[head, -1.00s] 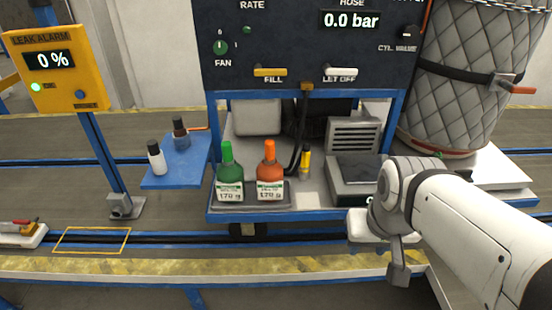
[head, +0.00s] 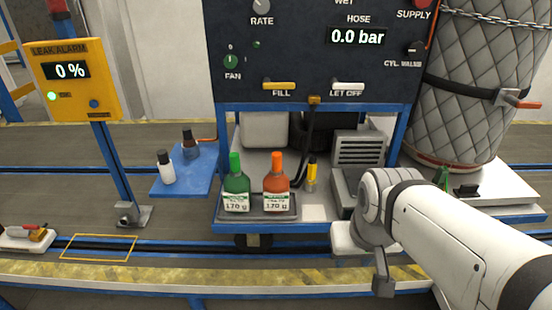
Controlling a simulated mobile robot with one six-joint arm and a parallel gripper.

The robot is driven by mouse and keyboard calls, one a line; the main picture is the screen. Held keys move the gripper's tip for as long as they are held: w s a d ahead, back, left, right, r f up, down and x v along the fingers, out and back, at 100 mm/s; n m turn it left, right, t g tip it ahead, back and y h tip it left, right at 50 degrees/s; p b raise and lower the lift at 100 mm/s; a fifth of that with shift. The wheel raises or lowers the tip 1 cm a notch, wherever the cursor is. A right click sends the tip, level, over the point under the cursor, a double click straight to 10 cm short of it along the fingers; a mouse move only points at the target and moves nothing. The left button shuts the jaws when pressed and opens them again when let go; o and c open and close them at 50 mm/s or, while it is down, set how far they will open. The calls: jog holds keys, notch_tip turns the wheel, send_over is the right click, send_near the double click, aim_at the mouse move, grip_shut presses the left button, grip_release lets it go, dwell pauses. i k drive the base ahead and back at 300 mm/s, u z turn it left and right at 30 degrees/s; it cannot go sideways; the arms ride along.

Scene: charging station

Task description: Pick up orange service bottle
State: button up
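The orange service bottle (head: 276,183) stands upright on a dark tray (head: 258,217) at the front of the station's blue shelf, in the middle of the head view. It has an orange cap and a white label reading 170 g. A green bottle (head: 236,184) with a similar label stands just to its left on the same tray. My arm comes in from the lower right, and its end is to the right of the bottles and apart from them. The fingers of my gripper cannot be made out.
A yellow-capped small tube (head: 311,176) stands right of the orange bottle. A grey box (head: 345,187) is beside my arm. A blue side shelf (head: 187,173) holds two small bottles. The control panel (head: 320,50) overhangs behind. A quilted cylinder (head: 470,90) stands at right.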

aim_at(276, 185)
jog(key=i, duration=0.95)
